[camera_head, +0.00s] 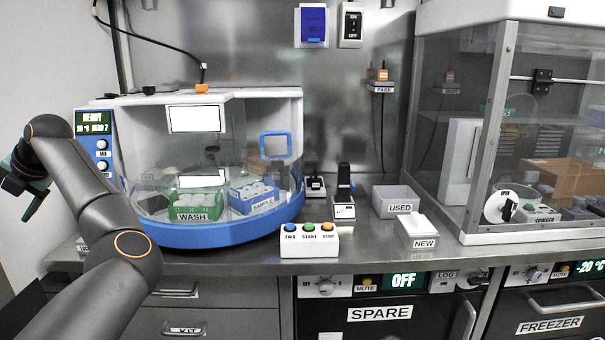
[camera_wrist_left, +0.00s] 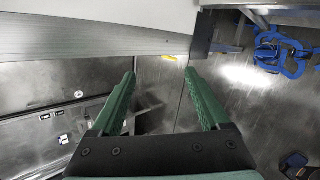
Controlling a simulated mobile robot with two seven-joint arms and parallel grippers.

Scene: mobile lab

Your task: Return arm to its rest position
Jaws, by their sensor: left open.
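My left arm comes in from the left in the head view and bends up in front of the blue and white machine (camera_head: 215,235). My left gripper (camera_head: 15,190) is at the far left edge of the head view, left of that machine and only partly in frame. In the left wrist view my left gripper (camera_wrist_left: 160,85) shows two green fingers spread apart with nothing between them. My right gripper is not in either view.
The steel counter (camera_head: 370,255) holds a three-button box (camera_head: 310,243), a USED bin (camera_head: 398,203) and a NEW box (camera_head: 420,233). A glass-walled cabinet (camera_head: 480,130) stands at the right. The machine holds a green WASH rack (camera_head: 193,214) and a blue SAMPLE rack (camera_head: 262,206).

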